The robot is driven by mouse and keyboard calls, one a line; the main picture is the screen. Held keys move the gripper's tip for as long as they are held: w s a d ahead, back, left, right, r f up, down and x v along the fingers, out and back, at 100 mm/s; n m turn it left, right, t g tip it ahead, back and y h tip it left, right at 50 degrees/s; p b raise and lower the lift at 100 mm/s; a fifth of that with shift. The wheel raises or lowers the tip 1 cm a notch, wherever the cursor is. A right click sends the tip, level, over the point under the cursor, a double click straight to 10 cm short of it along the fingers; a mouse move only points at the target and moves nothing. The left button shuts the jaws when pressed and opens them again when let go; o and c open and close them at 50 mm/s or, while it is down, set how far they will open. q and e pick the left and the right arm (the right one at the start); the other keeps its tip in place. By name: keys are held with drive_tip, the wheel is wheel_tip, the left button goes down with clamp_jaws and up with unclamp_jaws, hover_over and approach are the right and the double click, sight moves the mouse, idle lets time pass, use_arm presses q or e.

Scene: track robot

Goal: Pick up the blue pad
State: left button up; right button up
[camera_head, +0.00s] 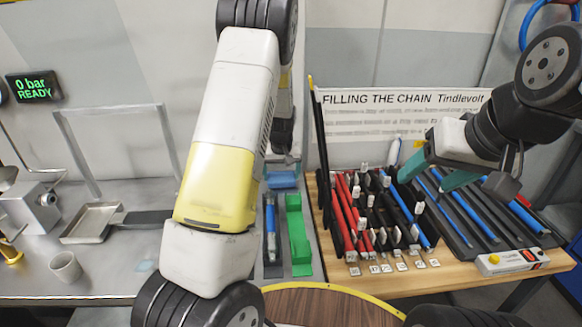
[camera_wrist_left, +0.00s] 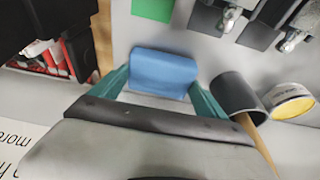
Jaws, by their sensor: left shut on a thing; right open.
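The blue pad (camera_wrist_left: 163,73) sits between the two teal fingers of my left gripper (camera_wrist_left: 160,88) in the left wrist view. The fingers touch its left and right ends, and the gripper is shut on it. In the head view the blue pad (camera_head: 283,180) shows behind my left arm, with the left gripper (camera_head: 282,168) over it. I cannot tell whether the pad is clear of the grey surface. My right gripper (camera_head: 436,176) is open and empty above the wooden table on the right, its teal fingers apart.
A green block (camera_head: 295,230) and a blue-and-dark tool (camera_head: 270,228) stand in front of the pad. A dark cup (camera_wrist_left: 238,96) with a wooden stick and a yellow-rimmed tin (camera_wrist_left: 290,101) are close by. Red, black and blue rods crowd the wooden table (camera_head: 470,268).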

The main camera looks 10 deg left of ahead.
sight(282, 177)
use_arm(q)
drive_tip(key=shift+s+r, duration=0.15)
drive_tip(key=shift+r, duration=0.1)
wheel_tip(282, 177, up, 11)
drive_tip(key=s+d, duration=0.2)
drive_tip(key=s, duration=0.7)
drive_tip(key=s+d, duration=0.3)
drive_tip(key=s, duration=0.7)
drive_tip(key=shift+d, duration=0.25)
drive_tip(key=shift+f, duration=0.1)
drive_tip(key=o, duration=0.5)
drive_tip(key=c, duration=0.4)
